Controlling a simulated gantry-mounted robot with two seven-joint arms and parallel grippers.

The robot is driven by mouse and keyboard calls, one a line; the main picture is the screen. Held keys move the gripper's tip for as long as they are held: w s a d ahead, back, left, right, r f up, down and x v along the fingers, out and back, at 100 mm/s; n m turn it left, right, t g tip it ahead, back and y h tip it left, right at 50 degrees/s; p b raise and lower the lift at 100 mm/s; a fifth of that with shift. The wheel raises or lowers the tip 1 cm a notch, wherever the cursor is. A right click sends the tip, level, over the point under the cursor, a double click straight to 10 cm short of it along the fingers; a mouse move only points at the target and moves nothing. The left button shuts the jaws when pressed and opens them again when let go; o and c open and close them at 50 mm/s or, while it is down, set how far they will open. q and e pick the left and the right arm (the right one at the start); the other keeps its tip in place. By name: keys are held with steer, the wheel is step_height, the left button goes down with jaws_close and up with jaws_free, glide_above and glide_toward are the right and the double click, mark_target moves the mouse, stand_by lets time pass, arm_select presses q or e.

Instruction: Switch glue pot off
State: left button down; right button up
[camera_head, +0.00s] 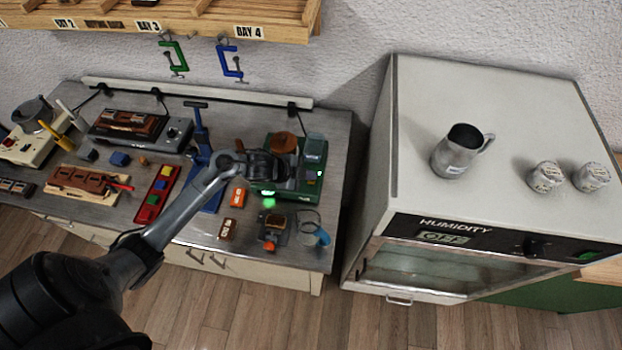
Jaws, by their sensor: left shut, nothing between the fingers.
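My left gripper (272,168) is shut and empty, over the left part of a green-based device (315,142). I cannot tell if it touches the device. The device carries a brown round part (284,142) and grey blocks; a green glow shows at its front edge. My gripper hides part of it. At the far left a cream-coloured unit (18,150) holds a grey metal pot (32,110), with a yellow-handled tool beside it. Which of these is the glue pot is not clear, and no switch can be made out. My right gripper is not in view.
A blue stand (199,125) rises left of my gripper. A humidity cabinet (400,150) stands to the right, with a metal jug (457,155) on top.

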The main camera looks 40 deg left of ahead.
mark_target(309, 182)
arm_select(q)
steer(key=shift+f, duration=0.4)
stand_by(0.5)
steer(key=shift+r+p, duration=0.5)
steer(key=shift+p, duration=0.1)
stand_by(0.3)
step_height(309, 182, up, 6)
steer(key=p, duration=0.6)
